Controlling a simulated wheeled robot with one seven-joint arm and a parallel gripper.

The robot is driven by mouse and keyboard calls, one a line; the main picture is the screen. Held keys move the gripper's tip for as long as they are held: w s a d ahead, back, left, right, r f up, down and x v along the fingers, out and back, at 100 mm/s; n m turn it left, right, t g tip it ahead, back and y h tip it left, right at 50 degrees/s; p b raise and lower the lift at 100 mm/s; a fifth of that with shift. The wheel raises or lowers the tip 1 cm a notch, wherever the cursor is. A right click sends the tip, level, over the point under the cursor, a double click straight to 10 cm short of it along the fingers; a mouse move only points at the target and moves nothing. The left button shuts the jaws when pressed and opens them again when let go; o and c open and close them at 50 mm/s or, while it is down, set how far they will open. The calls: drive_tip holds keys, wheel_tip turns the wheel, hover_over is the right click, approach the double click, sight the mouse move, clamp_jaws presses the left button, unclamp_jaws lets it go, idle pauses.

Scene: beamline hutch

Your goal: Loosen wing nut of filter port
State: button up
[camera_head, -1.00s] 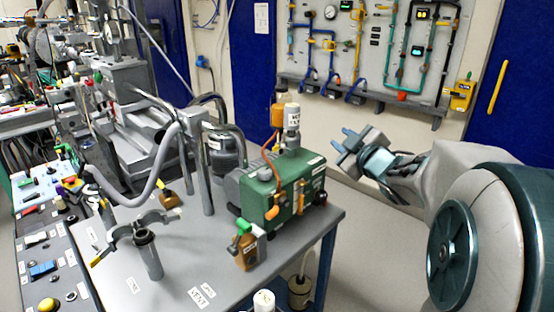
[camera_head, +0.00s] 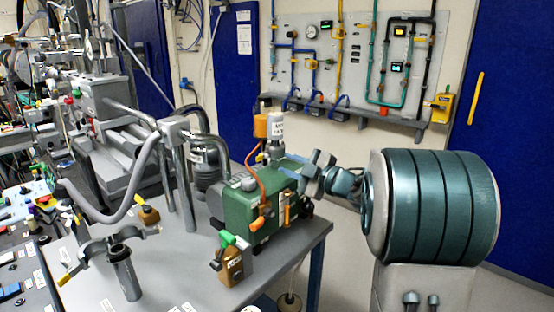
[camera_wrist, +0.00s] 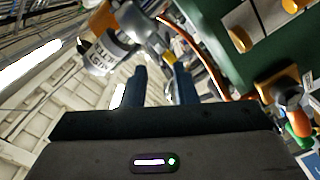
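The green pump (camera_head: 243,211) stands on the grey table, with a white labelled filter canister (camera_head: 276,127) on top. In the wrist view the canister (camera_wrist: 108,50) is at upper left, its label partly readable as "MIST". A grey fitting (camera_wrist: 142,20) joins it, and a small yellow piece (camera_wrist: 169,59) lies beyond my fingertips; I cannot tell whether this is the wing nut. My gripper (camera_head: 290,177) is at the pump's right upper side, below the canister. In the wrist view my gripper (camera_wrist: 159,72) has two blue fingers apart with nothing visibly between them.
An orange hose (camera_head: 262,180) curves beside the pump. A clamp on a post (camera_head: 123,270) and grey hoses are to the left. The wall panel (camera_head: 345,60) is behind; floor shows at right.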

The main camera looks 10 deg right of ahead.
sight(269, 157)
drive_tip(key=x, duration=0.5)
drive_tip(key=shift+w+a, duration=0.1)
drive_tip(key=shift+w, duration=0.05)
clamp_jaws()
